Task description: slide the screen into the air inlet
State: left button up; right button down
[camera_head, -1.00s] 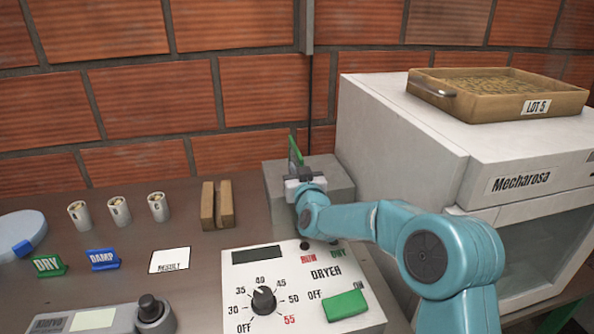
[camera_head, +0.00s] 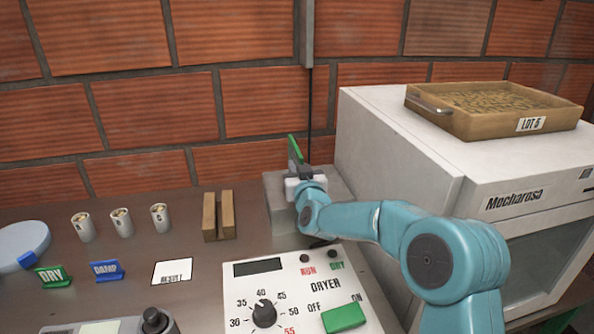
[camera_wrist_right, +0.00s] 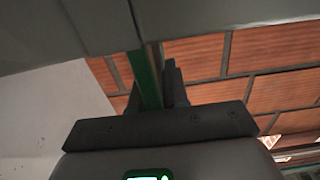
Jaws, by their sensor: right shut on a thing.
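The screen (camera_head: 295,150) is a thin green-edged panel standing upright at the grey metal box (camera_head: 284,215) behind the dryer panel. My right gripper (camera_head: 304,177) is shut on the screen, over the top of the grey box. In the right wrist view the screen (camera_wrist_right: 147,75) shows as a green strip between the dark fingers of my right gripper (camera_wrist_right: 154,88), running up to a grey edge. The air inlet is not clearly made out; my gripper and arm hide part of the box. My left gripper is not in view.
The dryer control panel (camera_head: 285,305) stands in front of the box. A wooden slotted holder (camera_head: 209,216) and several small cups (camera_head: 121,222) are to the left. The white Mecharosa machine (camera_head: 400,140) with a wooden tray (camera_head: 470,124) stands close on the right.

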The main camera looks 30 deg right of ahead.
jog(key=shift+r+p, duration=0.3)
jog(key=shift+r, duration=0.4)
jog(key=shift+b, duration=0.55)
dwell(1.0)
jog(key=shift+f, duration=0.25)
jog(key=shift+f+b, duration=0.3)
jog(key=shift+b, duration=0.15)
jog(key=shift+f+b, duration=2)
jog(key=shift+f, duration=0.2)
jog(key=c, duration=1.1)
grip_release()
jog(key=shift+f, duration=0.1)
jog(key=shift+o, duration=0.2)
